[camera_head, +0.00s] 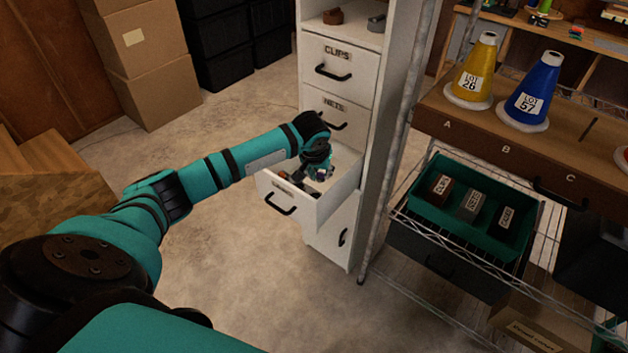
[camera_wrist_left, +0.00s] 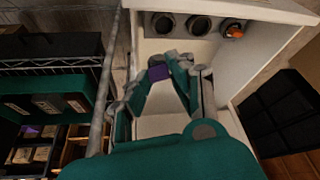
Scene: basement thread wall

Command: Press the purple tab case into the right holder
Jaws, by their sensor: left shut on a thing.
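The purple tab case (camera_wrist_left: 159,73) shows as a small purple block in the left wrist view. My left gripper (camera_wrist_left: 162,76) is shut on it, with the fingers on both sides. In the head view my left gripper (camera_head: 320,172) is inside the open drawer (camera_head: 290,196) of the white cabinet. In the left wrist view, three dark round holders stand in a row ahead of the case: left holder (camera_wrist_left: 162,23), middle holder (camera_wrist_left: 198,25) and right holder (camera_wrist_left: 232,28). The right one has something orange in it. The case is apart from them. My right gripper is not in view.
The white cabinet (camera_head: 342,54) has shut drawers above the open one. A wire shelf (camera_head: 460,306) with a green tray (camera_head: 512,251) stands to its right. Above it is a wooden bench (camera_head: 480,130) with cones. The drawer walls are close around my gripper.

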